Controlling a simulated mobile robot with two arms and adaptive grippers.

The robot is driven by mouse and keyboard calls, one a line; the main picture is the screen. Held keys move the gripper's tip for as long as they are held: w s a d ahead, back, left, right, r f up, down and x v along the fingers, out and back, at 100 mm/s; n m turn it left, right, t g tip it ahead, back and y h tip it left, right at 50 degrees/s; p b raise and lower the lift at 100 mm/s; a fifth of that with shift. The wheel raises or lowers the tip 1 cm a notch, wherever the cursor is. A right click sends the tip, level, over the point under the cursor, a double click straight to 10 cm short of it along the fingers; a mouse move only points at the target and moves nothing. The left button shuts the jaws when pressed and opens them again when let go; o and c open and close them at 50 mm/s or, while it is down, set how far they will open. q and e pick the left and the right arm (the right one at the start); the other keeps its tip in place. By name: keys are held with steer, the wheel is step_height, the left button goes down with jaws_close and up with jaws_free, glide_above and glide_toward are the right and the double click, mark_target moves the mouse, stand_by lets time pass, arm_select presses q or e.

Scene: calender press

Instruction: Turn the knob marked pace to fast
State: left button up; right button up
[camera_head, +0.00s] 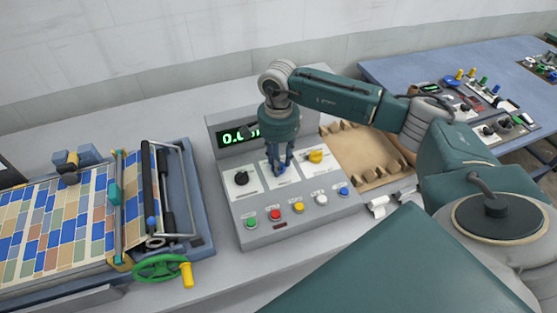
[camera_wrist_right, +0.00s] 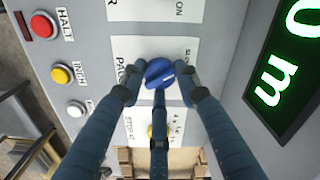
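The blue pace knob (camera_wrist_right: 159,72) is on a white plate lettered PACE and SLOW in the right wrist view. Its white mark points toward the right of that picture. My right gripper (camera_wrist_right: 162,78) has its three fingers around the knob, with the tips close in at its sides. In the head view the right gripper (camera_head: 279,166) reaches down onto the middle knob of the grey control box (camera_head: 345,208) and largely hides it. Exact fingertip contact is hard to see. My left gripper is not in view.
A black knob (camera_head: 241,178) and a yellow knob (camera_head: 316,156) flank it. Several coloured buttons line the front, including red (camera_head: 274,214). A green display (camera_head: 237,135) stands behind. A press with a green handwheel (camera_head: 160,267) is left; a cardboard box (camera_head: 368,158) is right.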

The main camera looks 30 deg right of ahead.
steer(key=c, duration=0.4)
steer(key=shift+f+m+b, duration=0.15)
steer(key=shift+m+b, duration=0.9)
steer(key=shift+m, duration=0.05)
steer(key=m+b, duration=0.2)
steer(key=shift+m, duration=0.3)
steer(key=m+b, duration=0.2)
steer(key=m, duration=0.2)
steer(key=shift+w+r+m+b, duration=0.15)
steer(key=shift+m+b, duration=0.65)
steer(key=shift+m, duration=0.8)
steer(key=shift+r, duration=0.1)
steer(key=o, duration=1.2)
steer(key=shift+c, duration=0.2)
